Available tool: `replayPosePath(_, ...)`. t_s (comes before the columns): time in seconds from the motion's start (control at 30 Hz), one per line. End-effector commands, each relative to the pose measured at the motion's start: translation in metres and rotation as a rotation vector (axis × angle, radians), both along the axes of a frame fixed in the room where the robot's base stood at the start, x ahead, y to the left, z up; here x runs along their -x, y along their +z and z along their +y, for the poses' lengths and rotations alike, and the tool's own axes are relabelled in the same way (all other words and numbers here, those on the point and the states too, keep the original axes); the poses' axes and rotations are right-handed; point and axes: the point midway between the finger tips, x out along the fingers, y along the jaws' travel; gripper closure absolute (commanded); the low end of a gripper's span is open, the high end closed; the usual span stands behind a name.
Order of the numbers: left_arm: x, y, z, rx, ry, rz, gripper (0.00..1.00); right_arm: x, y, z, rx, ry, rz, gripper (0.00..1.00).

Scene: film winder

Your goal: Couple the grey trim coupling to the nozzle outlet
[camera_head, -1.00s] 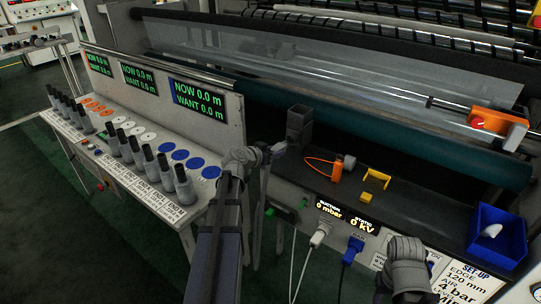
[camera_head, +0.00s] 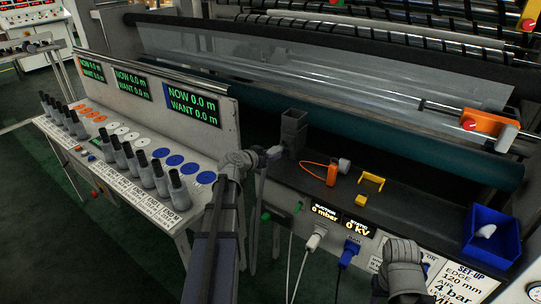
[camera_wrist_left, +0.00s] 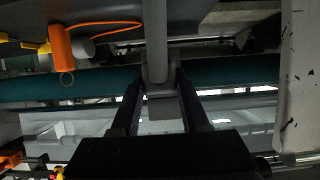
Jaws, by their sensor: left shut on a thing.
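My left gripper (camera_head: 272,153) is over the gap between the counting table and the machine ledge. In the left wrist view its two fingers (camera_wrist_left: 157,85) are closed on a grey tube-like part (camera_wrist_left: 156,40) with a blocky end. It looks like the trim coupling, but I cannot be sure. An orange unit (camera_head: 487,123) with a red knob sits on a bar at the right; a pale grey cylinder (camera_head: 507,135) projects from it, possibly the nozzle outlet. My right wrist (camera_head: 402,262) shows at lower right, its fingers hidden.
A dark grey upright box (camera_head: 293,132) stands on the ledge close to my left gripper. Beside it lie an orange clip (camera_head: 332,173), a grey knob (camera_head: 344,165) and a yellow bracket (camera_head: 371,186). A blue bin (camera_head: 490,238) is at right.

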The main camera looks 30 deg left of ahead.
Motion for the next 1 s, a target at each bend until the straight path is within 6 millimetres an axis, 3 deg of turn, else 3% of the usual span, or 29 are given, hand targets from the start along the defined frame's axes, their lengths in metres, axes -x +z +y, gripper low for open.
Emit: replayPosePath(1.0,-0.03,0.0,-0.002,0.0,0.0,0.0,1.0,0.0,0.0,0.0,0.0,0.0,0.0,0.5)
